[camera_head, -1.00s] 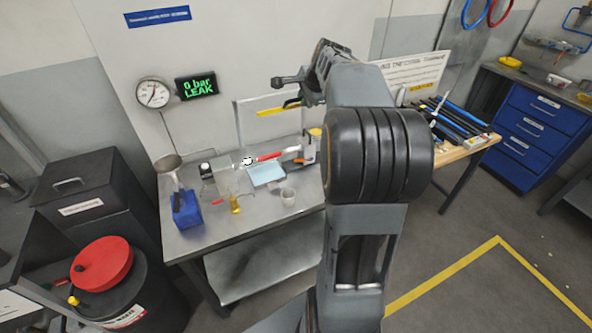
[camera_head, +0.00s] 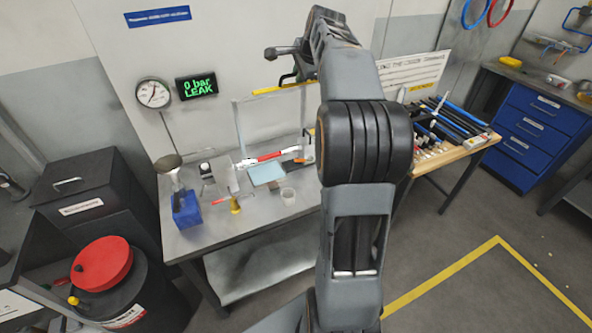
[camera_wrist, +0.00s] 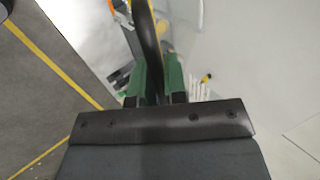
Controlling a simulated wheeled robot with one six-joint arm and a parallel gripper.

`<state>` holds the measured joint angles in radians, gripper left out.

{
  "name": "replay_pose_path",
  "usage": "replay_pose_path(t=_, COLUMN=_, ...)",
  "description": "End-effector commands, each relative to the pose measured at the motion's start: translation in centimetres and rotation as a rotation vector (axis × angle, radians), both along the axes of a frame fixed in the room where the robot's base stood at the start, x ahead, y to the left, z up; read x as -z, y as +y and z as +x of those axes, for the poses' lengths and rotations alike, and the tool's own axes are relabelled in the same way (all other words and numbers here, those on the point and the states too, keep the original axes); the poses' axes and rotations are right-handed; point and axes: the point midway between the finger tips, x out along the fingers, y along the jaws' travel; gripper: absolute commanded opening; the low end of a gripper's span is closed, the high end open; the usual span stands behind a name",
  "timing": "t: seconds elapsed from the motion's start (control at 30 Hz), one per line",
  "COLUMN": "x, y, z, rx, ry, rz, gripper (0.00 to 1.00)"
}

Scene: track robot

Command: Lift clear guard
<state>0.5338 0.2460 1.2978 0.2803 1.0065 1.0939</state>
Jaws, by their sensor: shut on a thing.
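The clear guard (camera_head: 258,122) is a see-through panel with a pale frame and a yellow top edge (camera_head: 270,89). It stands upright above the steel bench, in front of the wall. My gripper (camera_head: 291,76) is at the right end of the yellow edge, partly hidden by my own arm. In the wrist view my gripper (camera_wrist: 156,82) has green finger pads shut on a dark curved handle (camera_wrist: 148,45) of the guard. The guard's right side and lower edge are partly hidden, so I cannot tell its exact gap from the bench.
The steel bench (camera_head: 225,238) holds a red-and-white tube (camera_head: 270,156), a light-blue pad (camera_head: 266,173), a blue box (camera_head: 186,210) and a cup (camera_head: 287,195). A tool table stands right.

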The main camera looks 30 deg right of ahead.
Motion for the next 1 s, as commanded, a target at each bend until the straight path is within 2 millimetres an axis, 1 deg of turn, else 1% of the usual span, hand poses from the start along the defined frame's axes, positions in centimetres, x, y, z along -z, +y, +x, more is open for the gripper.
replay_pose_path(t=0.47, x=-0.5, y=0.0, z=0.3, rx=0.0, ry=-0.002, rz=0.001, gripper=0.01)
replay_pose_path(t=1.0, x=-4.1, y=-0.5, z=3.6, rx=0.0, ry=-0.002, rz=0.001, gripper=0.01)
